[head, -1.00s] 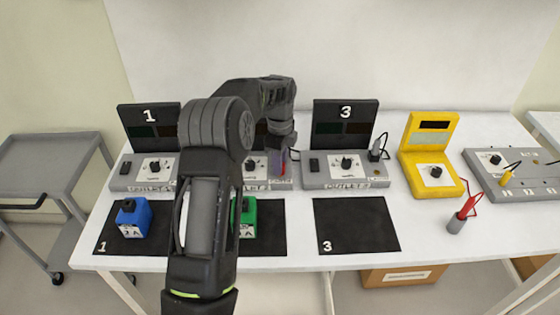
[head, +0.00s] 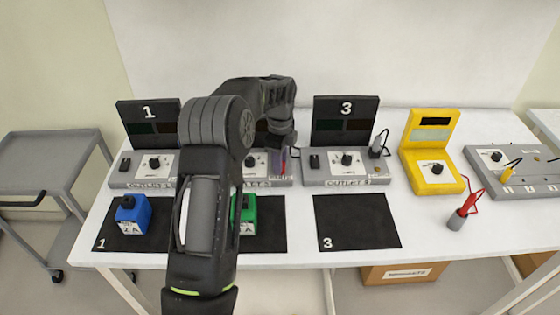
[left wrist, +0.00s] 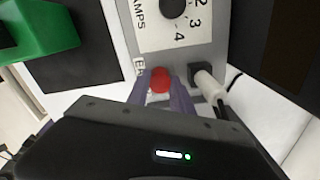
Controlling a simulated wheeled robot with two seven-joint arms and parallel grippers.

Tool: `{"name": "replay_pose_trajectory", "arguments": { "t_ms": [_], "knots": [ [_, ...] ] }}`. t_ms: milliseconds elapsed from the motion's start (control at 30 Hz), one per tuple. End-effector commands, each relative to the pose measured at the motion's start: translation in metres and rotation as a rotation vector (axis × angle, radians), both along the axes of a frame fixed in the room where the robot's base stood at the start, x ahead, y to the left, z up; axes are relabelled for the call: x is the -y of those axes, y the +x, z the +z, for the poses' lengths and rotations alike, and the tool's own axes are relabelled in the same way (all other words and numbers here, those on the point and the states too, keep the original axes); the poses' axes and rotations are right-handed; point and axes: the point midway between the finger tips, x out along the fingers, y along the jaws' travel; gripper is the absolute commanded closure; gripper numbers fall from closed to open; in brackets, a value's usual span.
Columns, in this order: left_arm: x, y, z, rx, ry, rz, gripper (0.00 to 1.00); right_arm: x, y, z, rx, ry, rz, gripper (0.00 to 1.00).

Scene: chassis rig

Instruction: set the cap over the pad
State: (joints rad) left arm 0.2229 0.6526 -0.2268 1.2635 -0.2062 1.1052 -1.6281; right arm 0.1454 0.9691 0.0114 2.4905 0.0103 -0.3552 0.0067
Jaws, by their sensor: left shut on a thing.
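A small round red cap (left wrist: 160,79) sits between the fingertips of my left gripper (left wrist: 161,88) in the left wrist view. The gripper is shut on it, at the front right part of the middle grey outlet box (left wrist: 215,50). In the head view my left gripper (head: 279,162) is over the right end of that box, and the red cap barely shows beside the finger. No pad is visible under the cap; I cannot tell whether the cap touches the box. A similar box, outlet 3 (head: 318,181), has a small orange-brown round pad (head: 376,170) on its face. My right gripper is out of view.
A white plug (left wrist: 208,86) stands close beside the fingers. A blue block (head: 133,216) and a green block (head: 248,217) sit on black mats. Mat 3 (head: 356,222) is empty. A yellow meter (head: 433,174) and a red probe in a holder (head: 456,220) stand to the right.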

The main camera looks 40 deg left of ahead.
Motion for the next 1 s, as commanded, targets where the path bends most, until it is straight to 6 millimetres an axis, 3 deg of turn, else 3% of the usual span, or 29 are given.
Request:
{"name": "replay_pose_trajectory", "arguments": {
  "t_ms": [333,667,1000],
  "knots": [
    [0.0,0.0,0.0,0.0,0.0,0.0,0.48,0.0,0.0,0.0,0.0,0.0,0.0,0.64],
    [0.0,0.0,0.002,0.001,0.0,0.0,0.48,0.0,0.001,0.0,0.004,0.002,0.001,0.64],
    [0.0,0.001,0.048,0.004,0.001,0.0,0.48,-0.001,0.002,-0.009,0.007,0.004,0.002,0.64]
  ]
}}
